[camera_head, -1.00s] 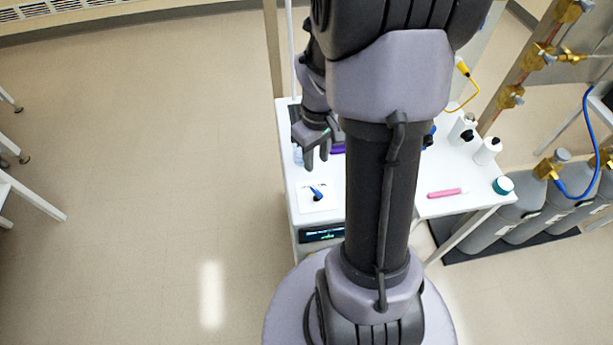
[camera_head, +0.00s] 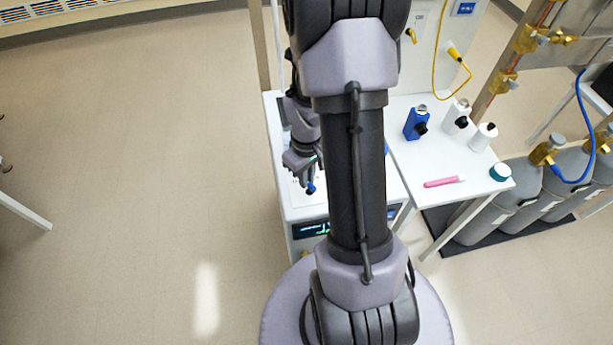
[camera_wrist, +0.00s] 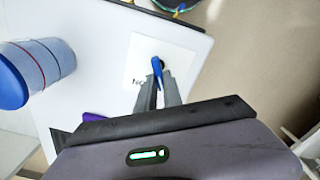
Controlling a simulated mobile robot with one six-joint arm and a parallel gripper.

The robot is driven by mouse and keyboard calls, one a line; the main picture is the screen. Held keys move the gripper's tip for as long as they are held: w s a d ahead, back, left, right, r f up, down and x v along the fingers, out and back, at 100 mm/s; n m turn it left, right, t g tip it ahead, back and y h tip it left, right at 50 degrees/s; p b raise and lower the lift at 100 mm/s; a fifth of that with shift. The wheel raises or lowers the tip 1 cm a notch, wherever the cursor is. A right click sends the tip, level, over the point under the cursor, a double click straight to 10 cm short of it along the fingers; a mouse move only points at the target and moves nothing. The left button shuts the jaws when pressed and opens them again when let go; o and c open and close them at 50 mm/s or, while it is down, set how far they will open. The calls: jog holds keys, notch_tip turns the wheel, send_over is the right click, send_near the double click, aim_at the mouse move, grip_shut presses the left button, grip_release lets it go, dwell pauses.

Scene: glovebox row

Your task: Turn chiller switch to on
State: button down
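The chiller switch is a small blue lever (camera_head: 310,188) on a white label plate on top of the chiller (camera_head: 285,205). In the wrist view the blue lever (camera_wrist: 157,68) stands on the white plate (camera_wrist: 141,71), whose dark lettering is partly covered. My gripper (camera_head: 309,174) points down at the lever. In the wrist view my gripper (camera_wrist: 160,84) has a narrow gap between its fingers, with the lever in line with that gap near the fingertips. It looks open; whether the fingers touch the lever is unclear.
A blue-capped clear container (camera_wrist: 40,68) stands left of the switch in the wrist view, with a purple item (camera_wrist: 93,117) nearby. Gas cylinders (camera_head: 505,190) stand right.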

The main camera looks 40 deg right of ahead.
jog(key=shift+m, duration=0.3)
jog(key=shift+d+m+b, duration=0.15)
jog(key=shift+m+b, duration=0.3)
jog(key=shift+m, duration=0.85)
jog(key=shift+d+m+b, duration=0.15)
jog(key=shift+m+b, duration=0.3)
jog(key=shift+m, duration=0.85)
jog(key=c, duration=1.5)
grip_release()
notch_tip(320, 180, up, 18)
jog(key=p, duration=0.6)
jog(key=shift+s+f, duration=0.1)
jog(key=shift+f, duration=0.15)
